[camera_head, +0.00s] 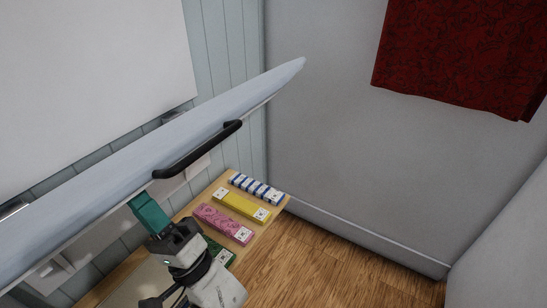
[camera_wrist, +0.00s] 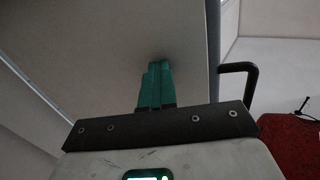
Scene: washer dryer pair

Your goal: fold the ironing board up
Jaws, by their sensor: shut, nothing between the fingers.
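The ironing board (camera_head: 120,168) is a long pale blue-grey board with a pointed end, slanting up from lower left to upper right in the head view. A black bar handle (camera_head: 198,152) is on its near edge. My gripper (camera_head: 148,205) has teal fingers and sits below the board, left of and under the handle. In the wrist view the fingers of my gripper (camera_wrist: 155,88) are closed together and point up at the board's underside (camera_wrist: 120,50). The handle (camera_wrist: 245,80) is to their right, apart from them. I cannot tell whether the fingertips touch the board.
A wooden shelf (camera_head: 282,204) below the board holds several patterned boxes, including a pink box (camera_head: 222,222) and a yellow box (camera_head: 242,205). A dark red cloth (camera_head: 465,55) hangs on the grey wall at upper right. Wooden floor (camera_head: 320,265) is clear at lower right.

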